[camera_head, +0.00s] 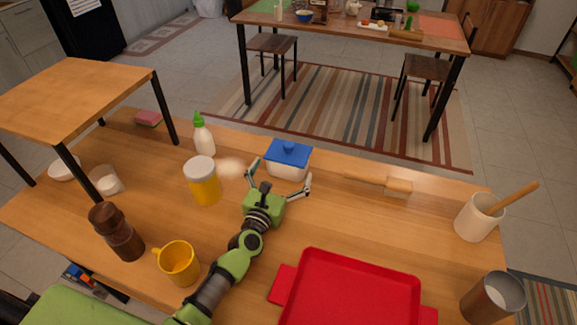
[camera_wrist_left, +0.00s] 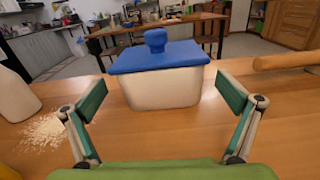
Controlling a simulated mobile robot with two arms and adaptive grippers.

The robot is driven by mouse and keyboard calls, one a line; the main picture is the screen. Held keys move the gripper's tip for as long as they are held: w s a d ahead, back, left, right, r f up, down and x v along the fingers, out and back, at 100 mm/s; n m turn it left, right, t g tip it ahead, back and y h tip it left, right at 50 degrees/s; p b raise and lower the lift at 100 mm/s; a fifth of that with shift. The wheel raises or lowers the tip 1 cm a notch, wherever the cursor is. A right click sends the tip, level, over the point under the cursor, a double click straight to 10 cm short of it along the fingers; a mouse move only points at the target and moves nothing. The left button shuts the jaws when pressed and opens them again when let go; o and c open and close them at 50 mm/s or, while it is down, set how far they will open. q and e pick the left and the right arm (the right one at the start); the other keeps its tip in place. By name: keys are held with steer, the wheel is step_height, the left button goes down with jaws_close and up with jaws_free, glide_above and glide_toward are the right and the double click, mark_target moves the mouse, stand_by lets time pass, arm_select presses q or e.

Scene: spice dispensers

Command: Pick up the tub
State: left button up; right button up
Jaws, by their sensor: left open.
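The tub (camera_head: 287,166) is a white rectangular container with a blue lid (camera_head: 290,152) and a blue knob. It stands upright on the wooden table, near the middle of its far side. In the left wrist view the tub (camera_wrist_left: 162,90) is straight ahead, its lid wider than its body. My left gripper (camera_head: 280,177) is open and empty on the near side of the tub. In the left wrist view its fingers (camera_wrist_left: 163,90) are spread wider than the tub, one to each side. I see no clear contact. My right gripper is not in view.
White powder (camera_head: 231,168) and a yellow jar (camera_head: 204,184) are left of the tub, with a green-capped bottle (camera_head: 204,138) behind them. A rolling pin (camera_head: 380,183) lies to the right. A red tray (camera_head: 350,290) is at the front. Bare wood lies between tub and rolling pin.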

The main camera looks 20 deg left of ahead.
mark_target(288, 156)
arm_select(q)
steer(key=w, duration=0.5)
steer(key=shift+w+d, duration=0.1)
steer(key=shift+w, duration=0.15)
steer(key=c, duration=1.5)
steer(key=shift+r, duration=0.2)
